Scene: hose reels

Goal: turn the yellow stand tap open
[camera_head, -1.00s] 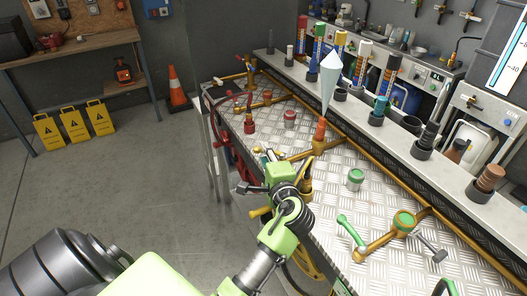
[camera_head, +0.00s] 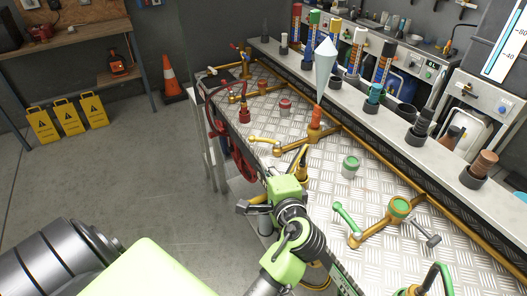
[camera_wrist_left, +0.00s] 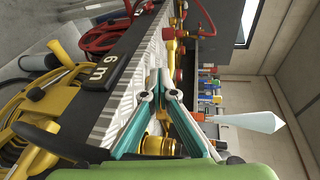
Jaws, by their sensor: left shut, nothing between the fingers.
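The green arm hides much of the fingers in the head view. In the wrist view the two teal fingers (camera_wrist_left: 158,82) meet at their tips, with a brass part (camera_wrist_left: 157,146) behind them. My right gripper is not in view.
A green-levered tap (camera_head: 398,207) is to the right. Red reels (camera_head: 217,115) hang at the bench's left edge. The floor at left is open.

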